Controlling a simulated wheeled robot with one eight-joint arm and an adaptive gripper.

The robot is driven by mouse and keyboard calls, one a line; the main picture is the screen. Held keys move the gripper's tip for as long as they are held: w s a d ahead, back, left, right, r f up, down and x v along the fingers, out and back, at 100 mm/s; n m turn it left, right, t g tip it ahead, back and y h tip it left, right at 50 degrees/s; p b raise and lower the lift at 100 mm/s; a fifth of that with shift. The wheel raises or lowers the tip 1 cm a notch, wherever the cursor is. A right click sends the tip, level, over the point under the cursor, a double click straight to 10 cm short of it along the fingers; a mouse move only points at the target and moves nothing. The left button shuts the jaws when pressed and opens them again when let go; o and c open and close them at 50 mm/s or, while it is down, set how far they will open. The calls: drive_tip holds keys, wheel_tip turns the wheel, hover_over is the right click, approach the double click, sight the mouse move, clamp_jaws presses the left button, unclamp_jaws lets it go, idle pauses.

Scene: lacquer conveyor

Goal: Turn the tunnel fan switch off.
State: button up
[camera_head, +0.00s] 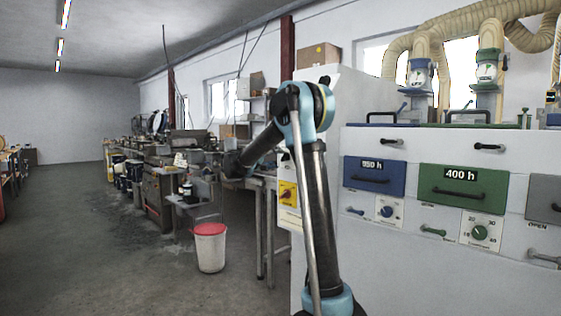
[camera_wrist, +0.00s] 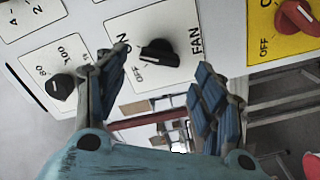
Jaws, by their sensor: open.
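The fan switch is a black rotary knob (camera_wrist: 157,53) on a white plate (camera_wrist: 182,18) marked FAN, ON and OFF in the wrist view. A pale mark shows at the knob's left end; I cannot tell for sure which word it points to. My gripper (camera_wrist: 160,68) is open, with a blue-padded finger on each side of the knob in the picture. No contact is visible and the gap in depth is unclear. In the head view my gripper (camera_head: 232,166) is beside the machine's left end, and the fan knob cannot be made out.
A dial (camera_wrist: 60,87) marked 80 and 100 is left of the fan knob. A red switch (camera_wrist: 297,17) on a yellow plate is to its right. Work tables (camera_head: 262,182) and a white bucket with a red rim (camera_head: 210,252) stand nearby.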

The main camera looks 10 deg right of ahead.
sight(285, 157)
drive_tip(key=x, duration=0.4)
drive_tip(key=shift+w+d, duration=0.1)
drive_tip(key=shift+d, duration=0.1)
drive_tip(key=c, duration=1.1)
